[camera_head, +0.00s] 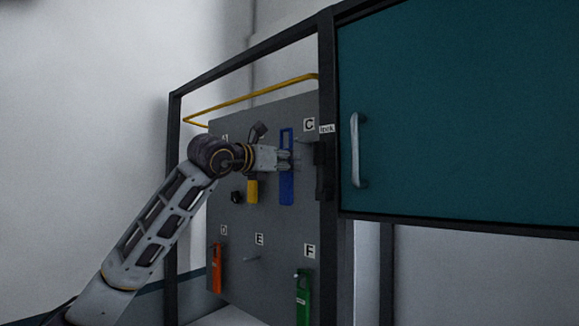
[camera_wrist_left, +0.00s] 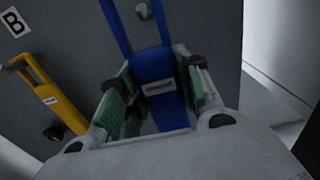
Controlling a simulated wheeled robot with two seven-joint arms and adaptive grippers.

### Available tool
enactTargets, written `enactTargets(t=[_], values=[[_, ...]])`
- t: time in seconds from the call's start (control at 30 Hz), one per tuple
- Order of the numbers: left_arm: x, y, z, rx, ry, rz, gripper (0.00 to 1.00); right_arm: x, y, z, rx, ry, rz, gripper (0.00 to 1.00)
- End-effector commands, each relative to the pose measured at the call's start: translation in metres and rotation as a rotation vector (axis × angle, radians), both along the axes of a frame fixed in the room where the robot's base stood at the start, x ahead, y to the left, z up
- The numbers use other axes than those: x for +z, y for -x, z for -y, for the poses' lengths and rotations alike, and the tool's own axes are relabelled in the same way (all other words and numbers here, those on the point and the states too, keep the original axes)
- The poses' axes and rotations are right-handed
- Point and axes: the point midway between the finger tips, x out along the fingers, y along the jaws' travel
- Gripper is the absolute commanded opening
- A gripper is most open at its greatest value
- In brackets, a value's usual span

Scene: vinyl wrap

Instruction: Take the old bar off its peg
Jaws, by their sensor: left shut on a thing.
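A blue bar (camera_head: 287,190) with a long slot in its upper part hangs upright in front of the grey pegboard, below and left of label C (camera_head: 308,124). My left gripper (camera_head: 287,159) is shut on it around mid-length. In the left wrist view the blue bar (camera_wrist_left: 158,68) lies between the green pads of the gripper (camera_wrist_left: 158,95), with a small label too blurred to read. A dark peg end (camera_wrist_left: 143,11) shows within the slot; I cannot tell whether the bar rests on it. My right gripper is not in view.
A yellow bar (camera_head: 252,191) hangs left of the blue one. An orange bar (camera_head: 217,268) hangs under D and a green bar (camera_head: 303,298) under F. The peg at E (camera_head: 252,258) is bare. A dark frame post (camera_head: 327,100) and teal cabinet (camera_head: 450,110) stand close on the right.

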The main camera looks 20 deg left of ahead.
Motion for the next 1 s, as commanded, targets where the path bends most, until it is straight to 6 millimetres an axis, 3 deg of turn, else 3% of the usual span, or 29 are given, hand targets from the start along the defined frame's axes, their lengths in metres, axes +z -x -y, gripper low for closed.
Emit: enactTargets(t=[1.0], values=[[0.000, 0.046, -0.017, 0.000, 0.001, 0.003, 0.06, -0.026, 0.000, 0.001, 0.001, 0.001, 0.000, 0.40]])
